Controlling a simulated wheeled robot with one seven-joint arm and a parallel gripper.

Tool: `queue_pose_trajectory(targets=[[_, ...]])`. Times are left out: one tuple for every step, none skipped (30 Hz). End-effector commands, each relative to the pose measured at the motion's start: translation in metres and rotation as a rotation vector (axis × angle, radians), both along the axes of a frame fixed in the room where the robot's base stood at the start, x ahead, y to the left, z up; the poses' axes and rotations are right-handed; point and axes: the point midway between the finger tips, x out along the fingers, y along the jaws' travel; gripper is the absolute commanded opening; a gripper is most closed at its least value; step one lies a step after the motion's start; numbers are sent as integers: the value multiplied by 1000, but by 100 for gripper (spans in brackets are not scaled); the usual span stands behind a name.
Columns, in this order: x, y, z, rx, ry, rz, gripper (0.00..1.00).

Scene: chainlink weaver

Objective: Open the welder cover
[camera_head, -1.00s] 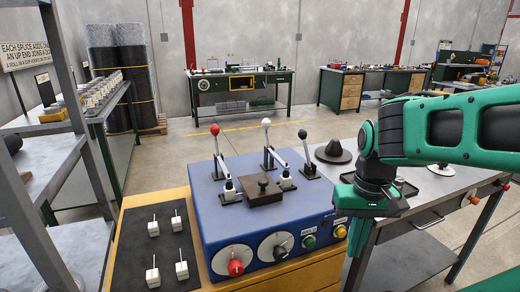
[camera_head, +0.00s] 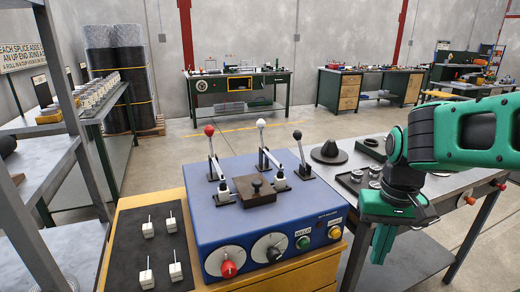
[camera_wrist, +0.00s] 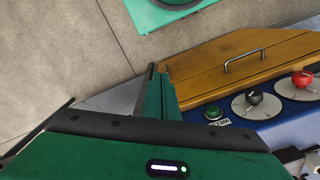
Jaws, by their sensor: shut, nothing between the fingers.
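The blue welder (camera_head: 237,232) stands on a wooden cabinet, with red, white and black ball-topped levers. A dark brown block with a knob, which looks like the welder cover (camera_head: 256,191), sits flat on its top between the small clamps. My gripper (camera_head: 381,262) is right of the welder, pointing down in front of the grey table, apart from the cover and empty. In the wrist view my gripper's fingers (camera_wrist: 160,92) are shut together, and the welder's blue front (camera_wrist: 262,127) with its dials shows to the right. The cover is not visible there.
A black mat (camera_head: 148,245) with several small white blocks lies left of the welder. A grey table (camera_head: 440,190) with a dark cone-shaped part (camera_head: 330,153) and small round parts stands to the right. Grey shelving (camera_head: 50,172) is at far left. Open floor lies behind.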

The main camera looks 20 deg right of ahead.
Motion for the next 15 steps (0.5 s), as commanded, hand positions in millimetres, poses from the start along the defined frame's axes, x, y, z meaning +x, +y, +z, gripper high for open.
queue_pose_trajectory(targets=[[0, 0, 0, 0, 0, 0, 0], [0, 0, 0, 0, 0, 0, 0], [0, 0, 0, 0, 0, 0, 0], [0, 0, 0, 0, 0, 0, 0], [0, 0, 0, 0, 0, 0, 0], [-5, 0, 3, -1, -8, -2, 0], [-8, 0, 7, -3, -17, -6, 0], [-7, 0, 9, -4, -22, -15, 0], [-1, 1, 14, -8, -30, -31, 0], [5, 0, 18, -11, -37, -48, 0], [12, 1, 23, -15, -45, -69, 0], [24, 3, 31, -21, -59, -103, 0], [34, 5, 39, -24, -73, -132, 0], [45, 8, 46, -27, -86, -165, 0], [61, 12, 58, -29, -107, -214, 0]])
